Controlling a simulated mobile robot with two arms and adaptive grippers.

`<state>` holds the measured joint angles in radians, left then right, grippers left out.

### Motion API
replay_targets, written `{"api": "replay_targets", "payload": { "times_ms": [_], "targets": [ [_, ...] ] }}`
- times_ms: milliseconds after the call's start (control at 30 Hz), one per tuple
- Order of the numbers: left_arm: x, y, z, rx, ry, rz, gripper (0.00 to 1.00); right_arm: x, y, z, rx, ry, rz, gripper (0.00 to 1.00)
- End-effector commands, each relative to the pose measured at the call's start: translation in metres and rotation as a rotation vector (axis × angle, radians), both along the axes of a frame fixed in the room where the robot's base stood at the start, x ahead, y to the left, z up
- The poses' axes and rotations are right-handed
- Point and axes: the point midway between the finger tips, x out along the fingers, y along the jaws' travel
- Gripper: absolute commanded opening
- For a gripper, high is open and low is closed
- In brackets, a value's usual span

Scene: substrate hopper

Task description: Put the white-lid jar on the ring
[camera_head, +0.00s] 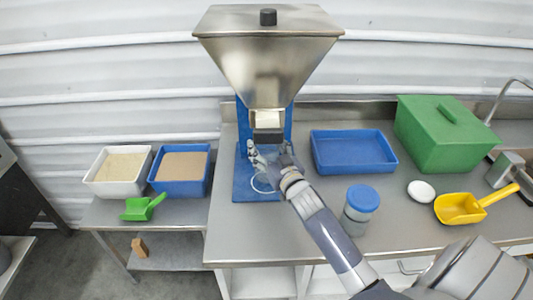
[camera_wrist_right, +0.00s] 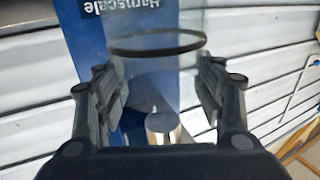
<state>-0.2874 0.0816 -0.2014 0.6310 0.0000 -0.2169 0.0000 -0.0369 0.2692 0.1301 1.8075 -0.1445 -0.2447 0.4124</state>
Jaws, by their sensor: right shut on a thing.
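My right gripper (camera_head: 268,156) is under the hopper's outlet, in front of its blue stand. It is shut on a clear, see-through jar (camera_wrist_right: 155,75), which shows between the two fingers in the right wrist view with a dark rim line; no lid shows on it. In the head view the jar is hard to make out. A pale ring (camera_head: 262,184) shows on the blue base plate (camera_head: 243,188), just below the gripper. I cannot tell whether the jar touches the plate. A white round lid (camera_head: 421,191) lies on the steel table. My left gripper is not in view.
The steel hopper (camera_head: 268,50) stands above my gripper. A blue-lid jar (camera_head: 360,207), blue tray (camera_head: 352,152), green box (camera_head: 446,135) and yellow scoop (camera_head: 462,208) are to the right. White (camera_head: 120,170) and blue (camera_head: 181,172) bins and a green scoop (camera_head: 142,207) are left.

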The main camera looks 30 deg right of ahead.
Motion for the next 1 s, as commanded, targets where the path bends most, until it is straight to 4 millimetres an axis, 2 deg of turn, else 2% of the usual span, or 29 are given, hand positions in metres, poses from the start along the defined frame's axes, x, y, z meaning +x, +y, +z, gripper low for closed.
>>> {"api": "replay_targets", "payload": {
  "times_ms": [100,200,367,567,600,667,1000],
  "targets": [
    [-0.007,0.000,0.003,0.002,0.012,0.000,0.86,-0.001,0.000,-0.019,0.003,0.006,-0.001,0.23],
    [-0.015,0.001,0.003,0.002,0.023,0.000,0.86,-0.001,0.000,-0.027,0.001,0.002,0.000,0.23],
    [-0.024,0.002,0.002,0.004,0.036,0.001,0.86,-0.001,0.000,-0.028,-0.001,0.000,0.001,0.23],
    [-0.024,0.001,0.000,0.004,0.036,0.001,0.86,-0.001,0.000,-0.032,0.000,0.001,0.000,0.23],
    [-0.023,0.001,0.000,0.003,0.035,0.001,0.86,-0.001,0.000,-0.032,0.000,0.002,0.000,0.67],
    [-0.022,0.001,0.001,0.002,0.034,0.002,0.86,-0.001,0.000,-0.032,0.000,0.002,0.000,0.81],
    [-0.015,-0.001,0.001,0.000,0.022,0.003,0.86,-0.001,0.000,-0.031,0.000,0.002,0.000,0.83]
  ]
}}
